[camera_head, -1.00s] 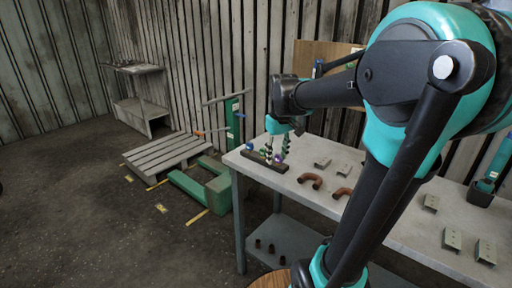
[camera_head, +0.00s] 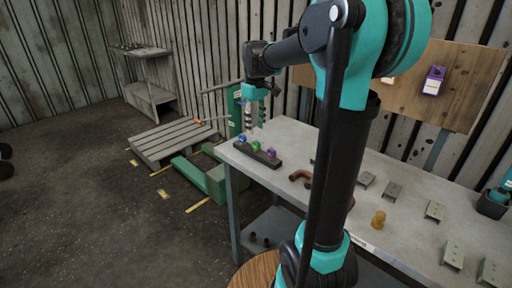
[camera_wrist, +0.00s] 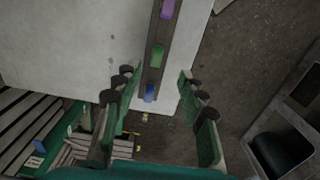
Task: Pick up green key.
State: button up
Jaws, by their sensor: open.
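The green key (camera_head: 255,146) sits in the middle of a dark narrow rack (camera_head: 264,162) near the left end of the workbench. In the wrist view the green key (camera_wrist: 158,56) stands between a blue key (camera_wrist: 150,93) and a purple key (camera_wrist: 167,9). My gripper (camera_head: 254,124) is above the rack, clear of the keys. In the wrist view my gripper (camera_wrist: 160,76) is open and empty, its fingers spread to either side of the rack. The blue key lies between the fingers, and the green key lies just beyond the fingertips.
The grey workbench (camera_head: 410,205) also bears brown curved pipes (camera_head: 300,176), metal brackets (camera_head: 434,211) and a yellowish cylindrical piece (camera_head: 378,219). A wooden board (camera_head: 410,90) stands behind it. A pallet (camera_head: 170,141) and green frame (camera_head: 195,176) lie on the floor left.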

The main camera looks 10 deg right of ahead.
aim_at(256, 141)
jog(key=shift+w+d+f, duration=0.1)
jog(key=shift+f, duration=2.05)
jog(key=shift+w+d+f, duration=0.1)
jog(key=shift+f, duration=2)
grip_shut()
